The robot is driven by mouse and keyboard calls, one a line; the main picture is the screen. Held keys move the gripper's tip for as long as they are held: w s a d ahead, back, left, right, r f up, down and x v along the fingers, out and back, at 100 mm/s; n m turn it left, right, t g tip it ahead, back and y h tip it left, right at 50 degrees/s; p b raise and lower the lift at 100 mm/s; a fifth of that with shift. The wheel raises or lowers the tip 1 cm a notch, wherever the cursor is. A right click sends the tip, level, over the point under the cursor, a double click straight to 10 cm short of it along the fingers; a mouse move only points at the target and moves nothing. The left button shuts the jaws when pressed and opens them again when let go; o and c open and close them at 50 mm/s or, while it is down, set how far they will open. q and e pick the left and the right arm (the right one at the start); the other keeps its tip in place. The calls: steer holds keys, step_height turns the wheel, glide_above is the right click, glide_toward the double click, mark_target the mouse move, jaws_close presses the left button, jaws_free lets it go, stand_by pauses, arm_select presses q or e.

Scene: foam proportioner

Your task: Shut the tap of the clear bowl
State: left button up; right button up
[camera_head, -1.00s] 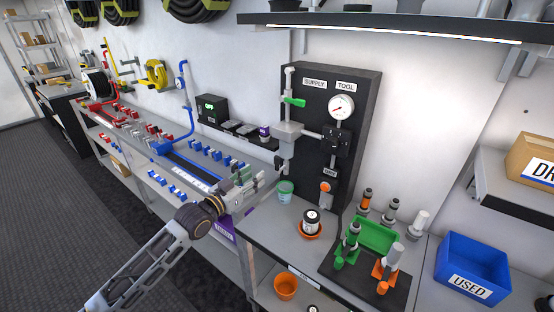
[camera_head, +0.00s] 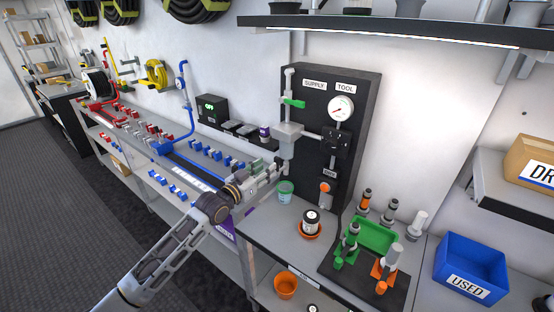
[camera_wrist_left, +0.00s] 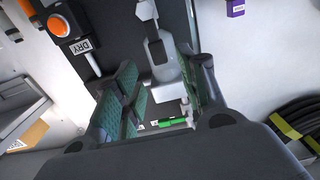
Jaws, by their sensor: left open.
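The clear bowl (camera_head: 289,134) is a pale grey, see-through-looking block on the dark panel (camera_head: 362,88), under a pipe with a green lever (camera_head: 293,103). In the left wrist view the bowl (camera_wrist_left: 166,74) shows between my fingers, with the green lever (camera_wrist_left: 172,122) lower in the picture. A grey narrow piece (camera_wrist_left: 147,11) at the bowl's end looks like its tap; its setting is unclear. My left gripper (camera_head: 281,168) is open at the bowl's lower end, its fingers (camera_wrist_left: 160,62) on both sides; contact cannot be told. My right gripper is not in view.
A gauge (camera_head: 341,108) and an orange button (camera_head: 325,187) sit on the panel right of the bowl.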

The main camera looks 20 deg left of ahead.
mark_target(276, 160)
arm_select(q)
steer(key=shift+p+x, duration=0.5)
steer(key=shift+x, duration=3.35)
jaws_close()
